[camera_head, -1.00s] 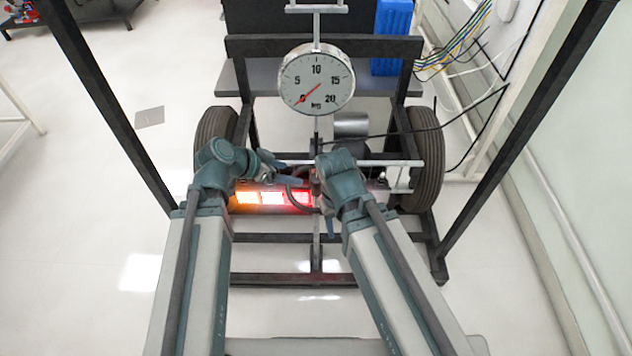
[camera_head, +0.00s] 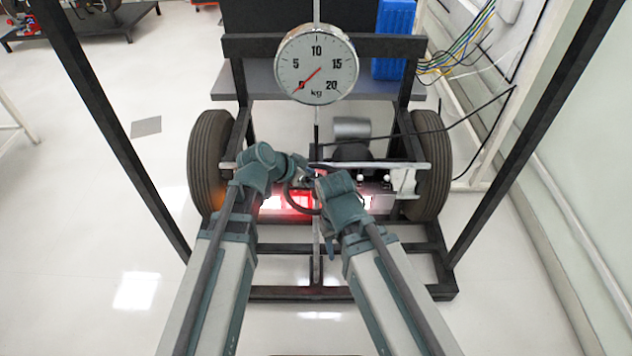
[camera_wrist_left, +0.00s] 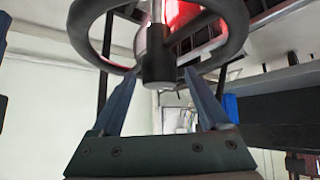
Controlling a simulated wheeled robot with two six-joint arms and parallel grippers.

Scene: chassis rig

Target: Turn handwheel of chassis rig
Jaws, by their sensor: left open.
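The chassis rig's handwheel is a dark ring (camera_wrist_left: 238,40) with spokes and a hub (camera_wrist_left: 157,68) in the left wrist view. In the head view only part of its dark rim (camera_head: 291,204) shows between my two wrists. My left gripper (camera_wrist_left: 160,74) is open, its two blue-grey fingers apart, with the hub between and just beyond the tips. I cannot tell whether they touch the wheel. In the head view my left gripper (camera_head: 297,170) is at the wheel's upper left. My right gripper (camera_head: 322,184) is close on the right; its fingers are mostly hidden.
A round dial gauge (camera_head: 316,64) stands above the wheel, its red needle at 0. Tyres (camera_head: 208,160) and (camera_head: 432,165) flank the dark frame. Red-lit parts (camera_head: 285,203) lie behind the wheel. Black posts rise at both sides. Cables (camera_head: 440,62) hang at the right wall.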

